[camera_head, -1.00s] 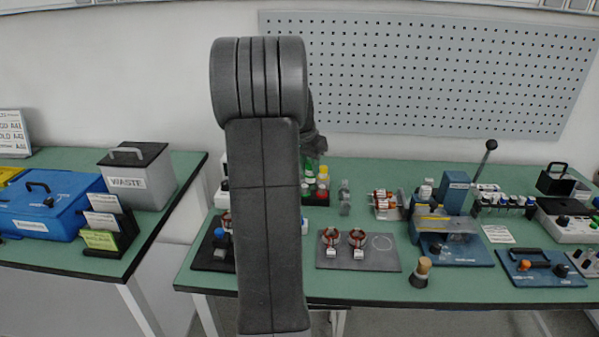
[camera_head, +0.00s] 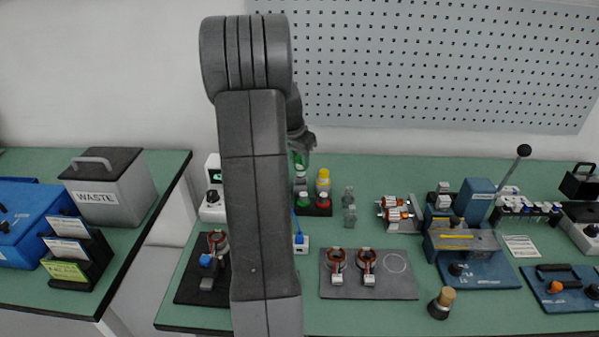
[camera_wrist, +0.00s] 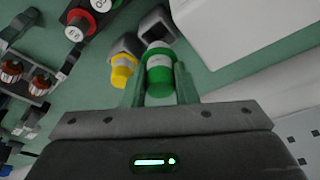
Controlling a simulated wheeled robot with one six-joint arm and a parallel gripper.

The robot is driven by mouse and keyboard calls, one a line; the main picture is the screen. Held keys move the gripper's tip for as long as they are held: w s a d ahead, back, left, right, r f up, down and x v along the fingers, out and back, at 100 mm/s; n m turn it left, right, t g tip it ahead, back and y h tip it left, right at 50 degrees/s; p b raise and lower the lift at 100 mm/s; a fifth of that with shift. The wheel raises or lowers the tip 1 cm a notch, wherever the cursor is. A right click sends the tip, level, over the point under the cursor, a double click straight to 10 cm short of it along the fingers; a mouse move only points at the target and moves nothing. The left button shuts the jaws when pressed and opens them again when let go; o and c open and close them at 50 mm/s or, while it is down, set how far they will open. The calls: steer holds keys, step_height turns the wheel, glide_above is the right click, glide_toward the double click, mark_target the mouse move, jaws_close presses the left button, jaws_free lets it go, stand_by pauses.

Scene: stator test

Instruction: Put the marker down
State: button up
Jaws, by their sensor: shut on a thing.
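The marker (camera_wrist: 160,75) is a green cylinder with a pale band, seen from close in the wrist view. It sits between the two fingers of my gripper (camera_wrist: 160,88), which is shut on it. A dark grey blocky part (camera_wrist: 155,25) lies beyond its far end; I cannot tell whether they touch. In the head view my gripper (camera_head: 300,140) is partly hidden behind my arm, with the green marker (camera_head: 300,160) just below it, above the back of the bench by a black rack (camera_head: 316,211).
A yellow-topped item (camera_wrist: 122,70) is close beside the marker. A red-topped item (camera_head: 323,199) stands in the rack. A grey mat (camera_head: 395,285) with two copper-wound parts lies in front.

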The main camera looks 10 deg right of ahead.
mark_target(299, 168)
step_height(299, 168, down, 4)
steer(key=shift+f, duration=0.1)
steer(key=shift+f+b, duration=0.45)
steer(key=o, duration=0.7)
steer(key=shift+r, duration=0.1)
steer(key=shift+r+p, duration=0.55)
steer(key=shift+p, duration=0.05)
steer(key=v, duration=1.2)
steer(key=shift+f, duration=0.1)
